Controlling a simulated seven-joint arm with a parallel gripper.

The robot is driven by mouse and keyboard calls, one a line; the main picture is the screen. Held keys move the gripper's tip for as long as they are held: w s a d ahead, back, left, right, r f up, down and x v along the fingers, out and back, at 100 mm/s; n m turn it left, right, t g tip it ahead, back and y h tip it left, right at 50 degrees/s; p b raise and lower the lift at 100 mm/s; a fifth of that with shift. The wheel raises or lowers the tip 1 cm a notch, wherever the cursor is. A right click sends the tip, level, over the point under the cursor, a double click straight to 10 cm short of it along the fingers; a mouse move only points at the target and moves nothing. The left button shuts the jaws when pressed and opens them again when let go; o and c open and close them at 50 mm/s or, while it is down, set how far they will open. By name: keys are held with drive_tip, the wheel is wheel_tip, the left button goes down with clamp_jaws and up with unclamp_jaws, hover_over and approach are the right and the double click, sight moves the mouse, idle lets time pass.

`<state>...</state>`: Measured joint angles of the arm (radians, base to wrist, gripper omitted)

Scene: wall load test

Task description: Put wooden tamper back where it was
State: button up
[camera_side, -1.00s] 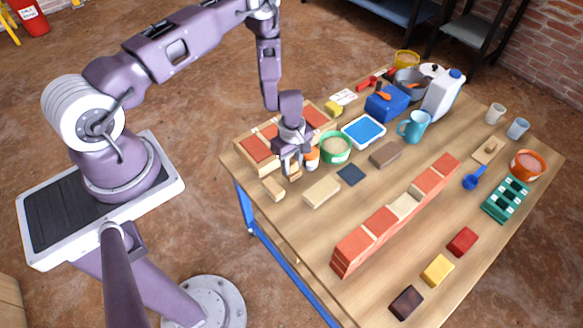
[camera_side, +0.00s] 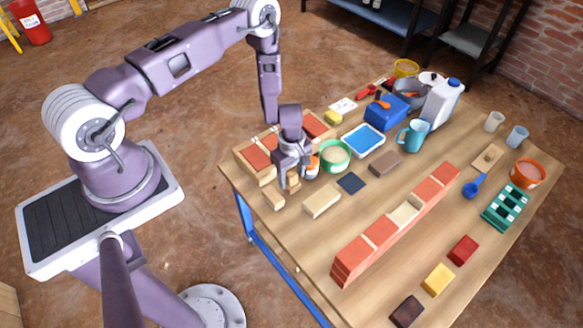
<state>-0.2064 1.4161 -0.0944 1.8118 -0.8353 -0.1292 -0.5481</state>
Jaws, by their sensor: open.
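My gripper (camera_side: 288,182) is open and low over the near left part of the table, beside the brick crate. A small upright wooden piece (camera_side: 293,182), which looks like the wooden tamper, stands at the fingertips and is partly hidden by them. I cannot tell whether the fingers touch it. A small light wooden block (camera_side: 273,197) lies just left of the fingers, apart from that piece.
The wooden crate of red bricks (camera_side: 243,163) is behind my gripper. A white and orange jar (camera_side: 312,166) and green tub (camera_side: 335,157) stand close right. A beige block (camera_side: 321,200) lies in front. A brick wall (camera_side: 378,234) crosses the table.

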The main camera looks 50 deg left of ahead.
wheel_tip(320, 180, up, 12)
wheel_tip(320, 180, up, 11)
drive_tip(key=m+t+h, duration=0.1)
drive_tip(key=m+t, duration=0.1)
drive_tip(key=m, duration=0.1)
hover_over(292, 174)
drive_tip(key=w+d, duration=0.2)
drive_tip(key=d, duration=0.2)
drive_tip(key=s+d+r+m+t+h, duration=0.1)
drive_tip(key=s+d+r+m, duration=0.15)
drive_tip(key=r, duration=0.45)
drive_tip(key=s+d+r+m, duration=0.1)
drive_tip(key=r+m, duration=0.2)
drive_tip(key=r, duration=0.5)
drive_tip(key=s+r+m+t+y, duration=0.1)
drive_tip(key=s+r+m, duration=0.3)
drive_tip(key=s, duration=0.7)
drive_tip(key=s+r+m+t+y, duration=0.1)
drive_tip(key=s+r+m, duration=0.4)
drive_tip(key=s, duration=0.6)
wheel_tip(292, 174, up, 2)
drive_tip(key=shift+a+r+t, duration=0.2)
drive_tip(key=shift+a+t, duration=0.1)
drive_tip(key=shift+a, duration=0.1)
drive_tip(key=shift+m, duration=0.25)
